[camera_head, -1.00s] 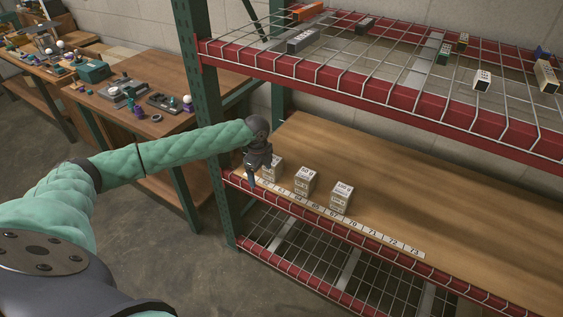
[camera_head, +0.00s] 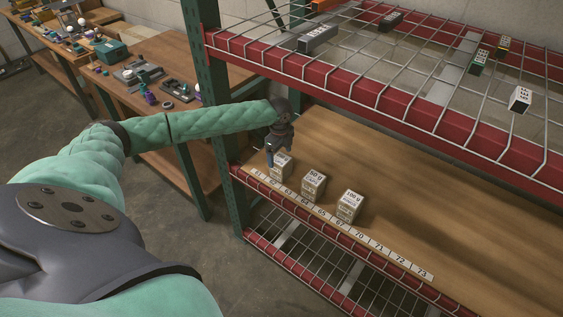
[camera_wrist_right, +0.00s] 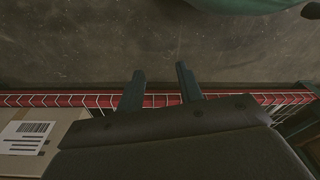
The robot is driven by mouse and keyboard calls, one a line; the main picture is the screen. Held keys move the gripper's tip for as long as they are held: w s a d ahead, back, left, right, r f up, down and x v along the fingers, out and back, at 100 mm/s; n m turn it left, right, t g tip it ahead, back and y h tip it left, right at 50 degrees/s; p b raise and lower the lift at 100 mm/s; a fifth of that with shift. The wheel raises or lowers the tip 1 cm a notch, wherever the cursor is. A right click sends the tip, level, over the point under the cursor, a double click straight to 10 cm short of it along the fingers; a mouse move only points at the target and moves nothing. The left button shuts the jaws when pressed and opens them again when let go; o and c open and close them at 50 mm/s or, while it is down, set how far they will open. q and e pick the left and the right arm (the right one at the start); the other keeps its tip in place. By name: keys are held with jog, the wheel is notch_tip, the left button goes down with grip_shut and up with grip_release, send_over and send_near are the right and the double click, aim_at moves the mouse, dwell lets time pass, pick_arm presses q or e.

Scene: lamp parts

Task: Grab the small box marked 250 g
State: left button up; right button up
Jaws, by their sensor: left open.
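Three small pale boxes stand in a row on the wooden shelf in the head view: a left box (camera_head: 282,167), a middle box (camera_head: 313,185) and a right box (camera_head: 349,205). Their tops carry printed weights. The middle one seems to end in "50 g" and the right one seems to read "100 g"; I cannot read the left one, so which is 250 g is unsure. My left gripper (camera_head: 270,159) is open, pointing down at the left box's near left side, partly covering it. My right gripper (camera_wrist_right: 160,77) shows in its wrist view, fingers apart and empty.
A numbered strip (camera_head: 375,245) runs along the shelf's front edge. A wire shelf with a red beam (camera_head: 370,102) hangs above, and a green post (camera_head: 213,100) stands left. The wooden shelf is clear to the right. A cardboard box (camera_wrist_right: 62,128) lies beside my right gripper.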

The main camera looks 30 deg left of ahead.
aim_at(280, 158)
pick_arm(q)
notch_tip(280, 158, down, 3)
jog(key=shift+w+a+f+p, duration=0.1)
jog(key=shift+w+a+p, duration=0.05)
jog(key=shift+p, duration=0.75)
jog(key=shift+f, duration=0.75)
jog(key=shift+r, duration=0.1)
jog(key=c, duration=1.2)
pick_arm(e)
jog(key=f, duration=0.2)
jog(key=d+f, duration=0.1)
jog(key=f, duration=0.1)
jog(key=shift+d+f, duration=0.1)
jog(key=shift+f, duration=0.25)
pick_arm(q)
jog(key=shift+r, duration=0.1)
pick_arm(e)
jog(key=shift+f, duration=0.1)
